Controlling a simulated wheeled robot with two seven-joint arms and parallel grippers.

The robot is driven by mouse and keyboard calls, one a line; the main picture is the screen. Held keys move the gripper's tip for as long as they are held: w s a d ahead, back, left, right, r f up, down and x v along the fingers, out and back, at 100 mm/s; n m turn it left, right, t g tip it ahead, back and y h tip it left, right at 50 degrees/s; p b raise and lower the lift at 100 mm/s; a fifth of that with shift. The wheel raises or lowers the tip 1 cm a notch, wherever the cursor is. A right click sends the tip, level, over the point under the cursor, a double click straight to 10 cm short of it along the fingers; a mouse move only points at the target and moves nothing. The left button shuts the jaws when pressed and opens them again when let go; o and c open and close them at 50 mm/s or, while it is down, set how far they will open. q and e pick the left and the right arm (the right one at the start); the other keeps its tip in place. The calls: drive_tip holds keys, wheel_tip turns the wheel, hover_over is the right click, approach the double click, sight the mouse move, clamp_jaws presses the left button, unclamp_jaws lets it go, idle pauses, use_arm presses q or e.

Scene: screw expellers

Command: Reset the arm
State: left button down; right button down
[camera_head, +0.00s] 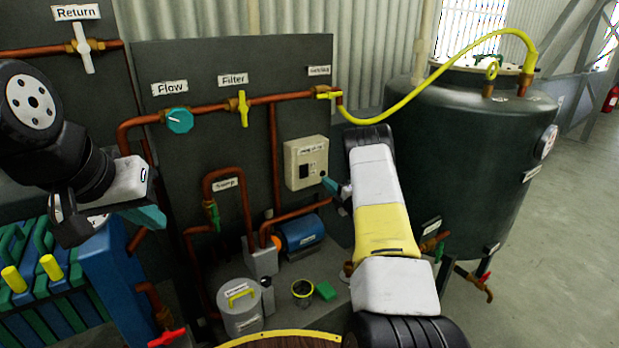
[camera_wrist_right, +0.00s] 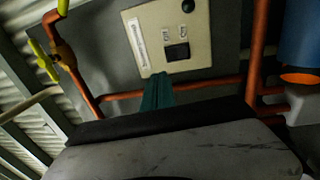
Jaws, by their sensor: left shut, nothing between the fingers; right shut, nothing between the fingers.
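My left gripper (camera_head: 150,217) is at the left of the head view, its teal fingers shut and empty, in front of the panel and above the blue press. My right arm reaches up from the bottom of the head view. My right gripper (camera_head: 329,185) is shut and empty, by the lower right of the beige control box (camera_head: 306,163). In the right wrist view the teal fingers (camera_wrist_right: 158,92) point up at the control box (camera_wrist_right: 169,36), near its lower edge. I cannot tell whether they touch it.
Copper pipes with the Flow knob (camera_head: 179,120) and yellow Filter valve (camera_head: 243,108) cross the panel. A dark green tank (camera_head: 480,150) with a yellow hose (camera_head: 420,85) stands right. A blue pump (camera_head: 300,233), grey canister (camera_head: 240,312) and green block (camera_head: 326,291) sit low.

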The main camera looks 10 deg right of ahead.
drive_tip(key=shift+s+d+r, duration=0.1)
drive_tip(key=shift+s+d, duration=0.05)
drive_tip(key=shift+s, duration=0.2)
wheel_tip(320, 180, up, 15)
drive_tip(key=w+d+m+g+h, duration=0.1)
drive_tip(key=w+d+m+h, duration=0.15)
drive_tip(key=m+h, duration=0.45)
drive_tip(key=s+a+r+m+g, duration=0.3)
drive_tip(key=s+r+m, duration=0.4)
drive_tip(key=s+r, duration=0.35)
drive_tip(key=s+a+m+g+y, duration=0.1)
drive_tip(key=s+a, duration=0.3)
drive_tip(key=s, duration=0.8)
drive_tip(key=s+a+m+g, duration=0.4)
drive_tip(key=s+a, duration=0.1)
drive_tip(key=s, duration=0.8)
drive_tip(key=s+a+m+g+y, duration=0.1)
drive_tip(key=s+a+m+g, duration=0.1)
drive_tip(key=s, duration=1.1)
drive_tip(key=a+g, duration=0.1)
drive_tip(key=a, duration=0.1)
drive_tip(key=shift+s+a+r+y, duration=0.2)
drive_tip(key=shift+a+r+y, duration=0.05)
drive_tip(key=shift+a+y, duration=0.1)
